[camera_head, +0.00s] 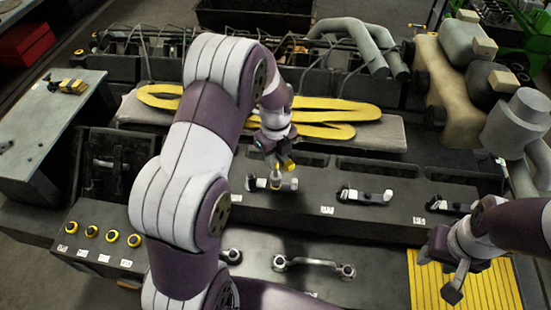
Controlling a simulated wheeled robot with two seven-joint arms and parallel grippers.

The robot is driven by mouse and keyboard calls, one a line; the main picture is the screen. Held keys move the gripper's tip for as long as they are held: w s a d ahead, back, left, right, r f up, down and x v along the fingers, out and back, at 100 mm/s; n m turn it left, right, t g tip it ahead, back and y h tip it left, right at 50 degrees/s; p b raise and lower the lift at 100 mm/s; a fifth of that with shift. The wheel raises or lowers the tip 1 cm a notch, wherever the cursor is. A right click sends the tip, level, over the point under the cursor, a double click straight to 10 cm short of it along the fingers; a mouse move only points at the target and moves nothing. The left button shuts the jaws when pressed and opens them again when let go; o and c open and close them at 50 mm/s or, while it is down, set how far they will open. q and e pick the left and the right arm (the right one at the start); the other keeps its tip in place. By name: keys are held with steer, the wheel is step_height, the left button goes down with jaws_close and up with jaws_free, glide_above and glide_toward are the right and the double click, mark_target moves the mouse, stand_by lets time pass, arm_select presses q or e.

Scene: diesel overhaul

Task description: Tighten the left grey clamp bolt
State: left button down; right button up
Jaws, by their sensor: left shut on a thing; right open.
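A row of grey clamps with black ends lies along the dark ledge. The left clamp (286,185) is directly below my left gripper (278,158), which hides part of it. That gripper is shut on a small yellow tool (276,181), whose lower end is at the clamp. I cannot tell whether it touches the bolt, and the bolt itself is not clearly visible. The middle clamp (364,195) and the right clamp (449,206) lie further right. My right gripper (440,275) is open and empty over the yellow striped mat at lower right.
A yellow strap (345,108) lies coiled on the grey pad behind the ledge. Grey pipes (366,48) rise at the back. A metal rod (313,263) lies in front. Several yellow-black rings (112,236) sit at lower left. A side table (35,125) holds yellow-black items (68,86).

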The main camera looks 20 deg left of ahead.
arm_select(q)
steer(key=n, duration=2)
steer(key=shift+n, duration=0.4)
steer(key=n, duration=0.8)
steer(key=shift+n, duration=0.3)
steer(key=n, duration=0.4)
